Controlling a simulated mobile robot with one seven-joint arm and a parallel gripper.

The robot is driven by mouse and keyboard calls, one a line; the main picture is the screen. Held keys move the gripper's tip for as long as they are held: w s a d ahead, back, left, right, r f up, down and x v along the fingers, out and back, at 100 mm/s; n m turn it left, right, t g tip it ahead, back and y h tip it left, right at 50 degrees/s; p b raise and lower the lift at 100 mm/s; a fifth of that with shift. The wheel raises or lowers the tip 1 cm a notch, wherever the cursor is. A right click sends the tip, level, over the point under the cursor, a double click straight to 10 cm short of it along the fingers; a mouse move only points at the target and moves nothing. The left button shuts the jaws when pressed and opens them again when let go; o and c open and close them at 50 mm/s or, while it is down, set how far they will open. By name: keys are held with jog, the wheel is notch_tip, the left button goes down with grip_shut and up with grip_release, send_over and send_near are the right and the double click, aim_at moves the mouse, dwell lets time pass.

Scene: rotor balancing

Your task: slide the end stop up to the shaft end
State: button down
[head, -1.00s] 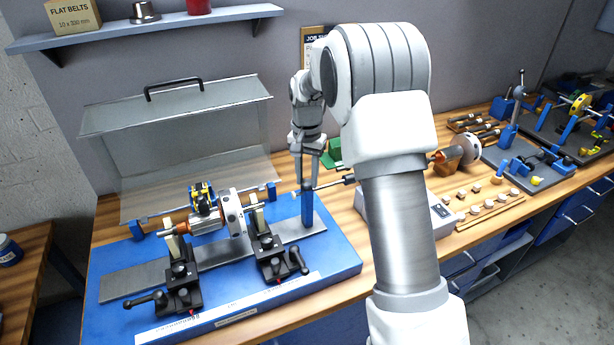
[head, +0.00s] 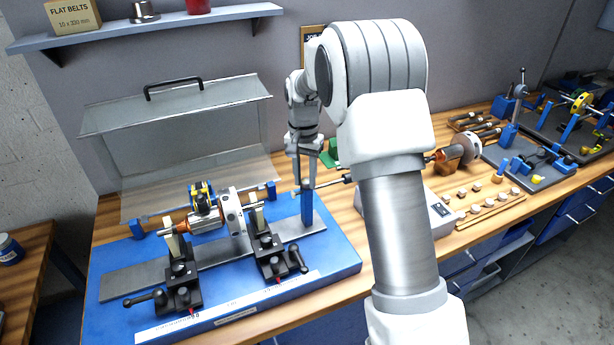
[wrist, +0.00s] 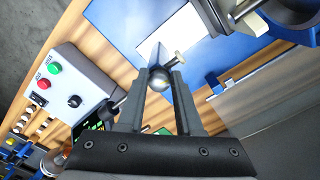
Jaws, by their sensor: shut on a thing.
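The end stop (head: 307,210) is a blue upright post on the grey rail at the right of the blue base. A thin horizontal screw with a dark knob crosses its top. My gripper (head: 304,187) points down at the top of the post and is shut on it. In the wrist view the fingers (wrist: 160,88) close around a round grey head (wrist: 160,78), with the screw tip (wrist: 179,59) beyond it. The rotor (head: 236,212) rests on two black supports to the left. A gap separates the stop from the rotor's right shaft end, which is hard to make out.
The right support (head: 270,258) with its black lever stands between rotor and stop. A clear guard (head: 180,150) stands behind. A control box (wrist: 70,85) with green and red buttons sits beside the blue base (head: 335,262). The rail near the stop is clear.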

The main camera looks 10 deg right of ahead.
jog(key=shift+w+a+r, duration=0.15)
jog(key=shift+w+a, duration=0.05)
jog(key=shift+a, duration=0.8)
jog(key=c, duration=1)
grip_release()
jog(key=o, duration=0.4)
jog(key=shift+a, duration=0.25)
jog(key=shift+d, duration=0.4)
notch_tip(320, 180, up, 17)
jog(key=shift+d+r, duration=0.1)
